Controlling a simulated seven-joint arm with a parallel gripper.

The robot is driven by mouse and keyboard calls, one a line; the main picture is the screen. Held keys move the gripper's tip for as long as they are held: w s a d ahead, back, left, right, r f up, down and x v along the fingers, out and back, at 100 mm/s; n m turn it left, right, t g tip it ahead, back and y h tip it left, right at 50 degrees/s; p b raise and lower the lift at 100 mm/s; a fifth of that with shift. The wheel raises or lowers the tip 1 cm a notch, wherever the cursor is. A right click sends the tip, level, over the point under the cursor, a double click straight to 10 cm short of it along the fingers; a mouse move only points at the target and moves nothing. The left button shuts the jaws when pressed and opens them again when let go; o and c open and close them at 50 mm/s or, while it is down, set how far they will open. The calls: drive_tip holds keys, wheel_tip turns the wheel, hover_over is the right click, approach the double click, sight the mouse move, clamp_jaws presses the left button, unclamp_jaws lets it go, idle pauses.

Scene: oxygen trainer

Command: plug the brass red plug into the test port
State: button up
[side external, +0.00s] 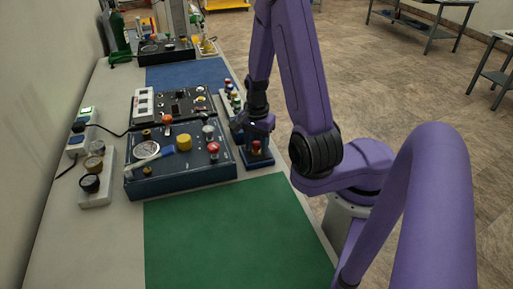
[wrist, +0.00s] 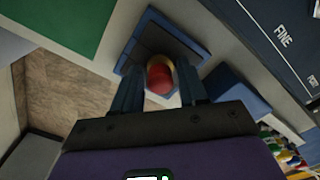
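The brass red plug (side external: 257,147) stands in a small blue holder (side external: 256,161) beside the front panel. In the wrist view the plug's red top (wrist: 160,78) shows between my two fingers, with a brass-yellow rim behind it. My gripper (side external: 254,130) points down just above the plug; its fingers (wrist: 159,84) are apart on either side of it, and I see no clear grip. The dark blue front panel (side external: 200,178) carries several fittings, including a brass one (side external: 147,170). I cannot tell which is the test port.
The front panel also has a gauge, a yellow knob (side external: 184,142), a red knob (side external: 213,148) and a blue-handled tool (side external: 161,154). A second panel (side external: 175,102) stands behind. Gauges on a pale block (side external: 97,185) are at left. The green mat (side external: 230,235) is clear.

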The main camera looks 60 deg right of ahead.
drive_tip(key=c, duration=0.6)
drive_tip(key=shift+r, duration=0.15)
